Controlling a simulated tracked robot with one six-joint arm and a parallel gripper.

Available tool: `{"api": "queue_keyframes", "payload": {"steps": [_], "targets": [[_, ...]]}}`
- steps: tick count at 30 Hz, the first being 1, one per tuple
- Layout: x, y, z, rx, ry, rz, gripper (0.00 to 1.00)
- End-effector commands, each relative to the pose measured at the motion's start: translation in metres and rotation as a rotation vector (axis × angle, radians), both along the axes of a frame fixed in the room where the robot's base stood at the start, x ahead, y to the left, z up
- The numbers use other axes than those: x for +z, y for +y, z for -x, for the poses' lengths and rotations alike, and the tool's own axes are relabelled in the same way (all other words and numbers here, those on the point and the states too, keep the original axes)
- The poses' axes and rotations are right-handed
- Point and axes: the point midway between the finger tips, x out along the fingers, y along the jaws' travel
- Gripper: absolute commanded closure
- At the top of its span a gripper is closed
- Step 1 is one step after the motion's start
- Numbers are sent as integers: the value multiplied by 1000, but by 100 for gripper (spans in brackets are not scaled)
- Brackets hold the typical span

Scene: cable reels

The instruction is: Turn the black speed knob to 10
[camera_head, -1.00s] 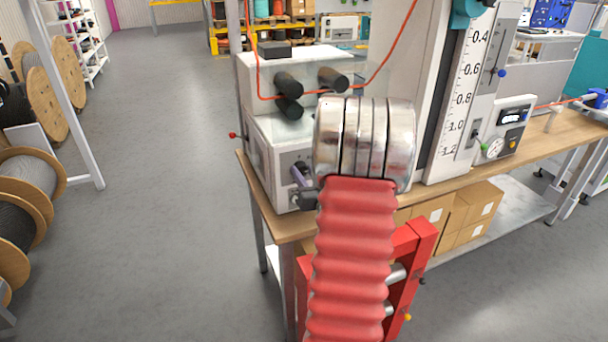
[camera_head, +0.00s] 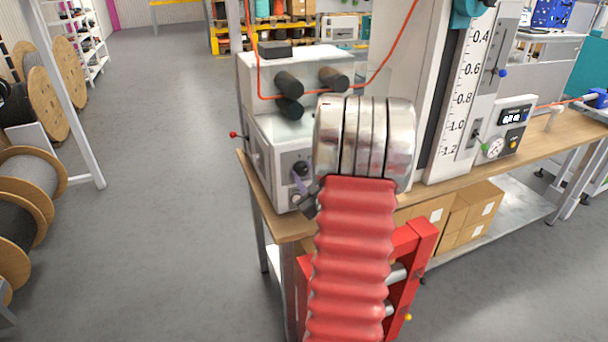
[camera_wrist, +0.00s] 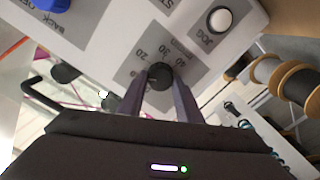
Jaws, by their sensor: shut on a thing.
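The black speed knob (camera_wrist: 160,75) sits on a grey dial plate with printed numbers, 20 and 30 among them, on a pale panel in the wrist view. My gripper (camera_wrist: 160,87) has its two purple-grey fingertips closed on the knob's near sides. I cannot read where the knob points. In the head view the dark knob (camera_head: 301,167) shows on the front of the white machine, with my gripper (camera_head: 303,184) just below and against it. My arm hides part of the panel there.
A white JOG button (camera_wrist: 220,19) is close to the knob, and a blue control (camera_wrist: 52,4) sits at the upper left. In the head view, black rollers (camera_head: 289,82) carry an orange cable above the panel. The wooden bench (camera_head: 286,226) edge is below.

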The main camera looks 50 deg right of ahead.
Motion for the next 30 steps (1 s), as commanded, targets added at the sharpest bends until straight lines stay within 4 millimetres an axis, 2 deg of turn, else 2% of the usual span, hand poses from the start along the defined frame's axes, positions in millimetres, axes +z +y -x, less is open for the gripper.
{"api": "queue_keyframes", "payload": {"steps": [9,24,25,30], "targets": [[1,3,-3,9,73,128,91],[1,4,-4,11,85,150,91],[1,4,-4,11,85,150,66],[0,3,-3,8,85,147,55]]}}
